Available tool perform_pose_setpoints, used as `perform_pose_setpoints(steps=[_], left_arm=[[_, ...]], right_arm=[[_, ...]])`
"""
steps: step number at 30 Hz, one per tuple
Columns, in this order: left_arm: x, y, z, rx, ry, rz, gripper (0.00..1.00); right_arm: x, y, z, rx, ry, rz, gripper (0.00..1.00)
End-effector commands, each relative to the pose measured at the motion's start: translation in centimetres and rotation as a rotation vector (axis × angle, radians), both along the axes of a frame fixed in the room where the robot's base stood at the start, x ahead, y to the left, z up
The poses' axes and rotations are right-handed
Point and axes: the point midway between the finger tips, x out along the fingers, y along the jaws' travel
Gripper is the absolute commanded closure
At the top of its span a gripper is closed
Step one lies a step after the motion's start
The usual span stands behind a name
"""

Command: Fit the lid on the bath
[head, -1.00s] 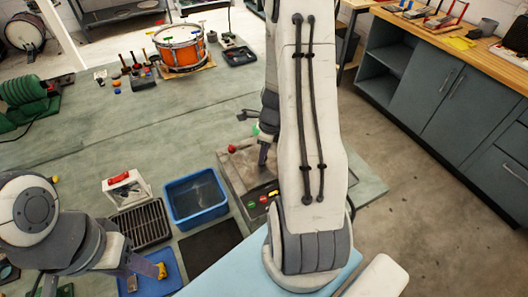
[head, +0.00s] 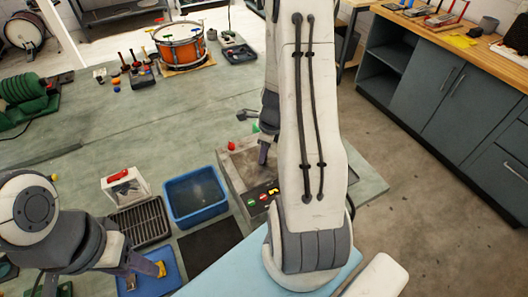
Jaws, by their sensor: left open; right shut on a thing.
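The bath looks to be the grey metal box (head: 230,178) with green and red buttons on its front, right of the blue tub. My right gripper (head: 263,158) points down over the box, its fingers close together. What it holds is mostly hidden by my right arm and too small to make out; I cannot tell whether it is the lid. A red knob (head: 231,146) shows at the box's back left. My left gripper (head: 131,281) is open at the bottom left, over or beside a small blue tray (head: 168,285).
A blue tub (head: 181,214), a black rack (head: 152,232), a white box with a red handle (head: 119,176) and a dark mat (head: 210,240) lie left of the bath. An orange drum (head: 183,54) stands at the back. The bench's middle is clear.

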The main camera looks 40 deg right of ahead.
Motion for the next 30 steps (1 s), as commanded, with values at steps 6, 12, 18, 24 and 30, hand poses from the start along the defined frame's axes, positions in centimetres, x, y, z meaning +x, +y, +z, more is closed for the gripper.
perform_pose_setpoints(steps=[6,12,18,24,30], left_arm=[[0.0,0.0,0.0,0.000,0.000,0.000,0.50],[0.0,0.0,0.0,0.000,0.000,0.000,0.50],[0.0,0.0,0.4,0.000,0.000,0.001,0.50],[0.0,0.0,1.1,0.000,0.000,-0.001,0.50],[0.0,0.0,1.2,0.000,0.000,-0.001,0.50]], right_arm=[[0.0,0.0,0.0,0.000,0.000,0.000,0.31],[0.0,0.0,0.0,0.000,0.000,0.000,0.31],[-0.1,-0.1,1.0,0.000,-0.002,0.000,0.31],[-0.4,-0.5,4.7,-0.003,-0.005,-0.001,0.31],[-1.0,-0.7,8.3,-0.004,-0.003,-0.001,0.31]])
